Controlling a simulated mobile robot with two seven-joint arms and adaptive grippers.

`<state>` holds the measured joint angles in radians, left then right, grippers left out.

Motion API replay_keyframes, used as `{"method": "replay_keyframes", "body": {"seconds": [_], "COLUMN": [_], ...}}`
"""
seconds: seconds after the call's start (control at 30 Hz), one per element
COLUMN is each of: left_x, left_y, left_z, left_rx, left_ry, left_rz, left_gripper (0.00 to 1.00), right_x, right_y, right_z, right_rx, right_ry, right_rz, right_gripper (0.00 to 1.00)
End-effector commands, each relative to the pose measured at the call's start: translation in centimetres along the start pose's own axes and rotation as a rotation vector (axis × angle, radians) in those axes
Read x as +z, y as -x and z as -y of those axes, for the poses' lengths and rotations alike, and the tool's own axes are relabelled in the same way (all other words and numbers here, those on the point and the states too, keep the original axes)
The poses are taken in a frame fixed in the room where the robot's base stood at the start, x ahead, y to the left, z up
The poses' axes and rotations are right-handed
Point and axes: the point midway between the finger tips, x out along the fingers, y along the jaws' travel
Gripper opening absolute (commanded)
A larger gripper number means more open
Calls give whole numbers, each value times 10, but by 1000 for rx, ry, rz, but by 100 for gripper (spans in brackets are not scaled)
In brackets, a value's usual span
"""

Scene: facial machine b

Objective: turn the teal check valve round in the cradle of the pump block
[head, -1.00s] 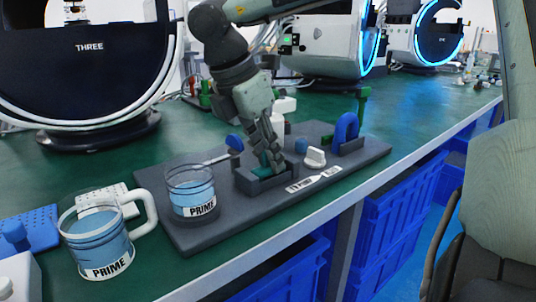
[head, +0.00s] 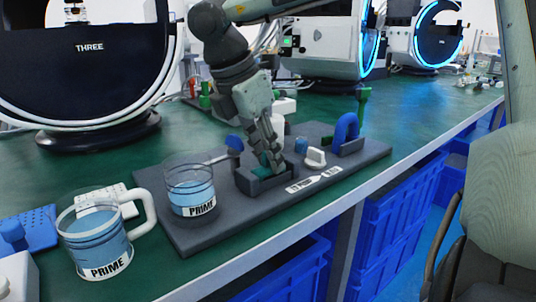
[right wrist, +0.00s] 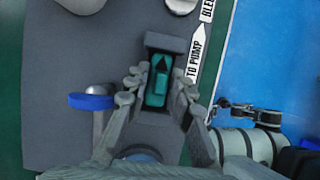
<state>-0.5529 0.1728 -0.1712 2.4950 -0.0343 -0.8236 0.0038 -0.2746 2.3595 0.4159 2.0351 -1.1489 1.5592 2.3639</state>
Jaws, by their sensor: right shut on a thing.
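The teal check valve (right wrist: 157,86) lies in the grey cradle (right wrist: 170,42) of the pump block (head: 215,231). A dark pointed mark on its top tapers toward the top of the right wrist view. My right gripper (right wrist: 156,88) reaches down over the cradle with a finger on either side of the valve, shut on it. In the head view this gripper (head: 271,165) hides most of the valve, and only a little teal (head: 261,172) shows. My left gripper is not in view.
A TO PUMP label (head: 300,186) lies beside the cradle, near a white knob (head: 315,157). A blue arch (head: 346,131) stands at the block's right. A PRIME beaker (head: 190,188) stands on its left end, with a PRIME jug (head: 98,240) beyond. A blue-ended lever (head: 234,143) is close behind the cradle.

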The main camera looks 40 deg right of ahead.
Motion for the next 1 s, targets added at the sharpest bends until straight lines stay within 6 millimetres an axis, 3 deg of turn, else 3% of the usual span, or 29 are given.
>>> {"method": "replay_keyframes", "body": {"seconds": [0.47, 0.5, 0.67, 1.0], "left_x": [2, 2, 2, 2], "left_y": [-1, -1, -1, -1], "left_z": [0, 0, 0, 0], "left_rx": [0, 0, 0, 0], "left_ry": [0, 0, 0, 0], "left_rz": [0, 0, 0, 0], "left_gripper": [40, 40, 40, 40], "right_x": [-1, -1, -1, 0], "right_y": [-2, -2, -2, 1], "right_z": [1, 1, 1, 0], "right_rx": [-6, -6, -4, -1], "right_ry": [2, 2, 2, 1], "right_rz": [-3, -3, -2, -1], "right_gripper": [0, 26, 45, 47]}}
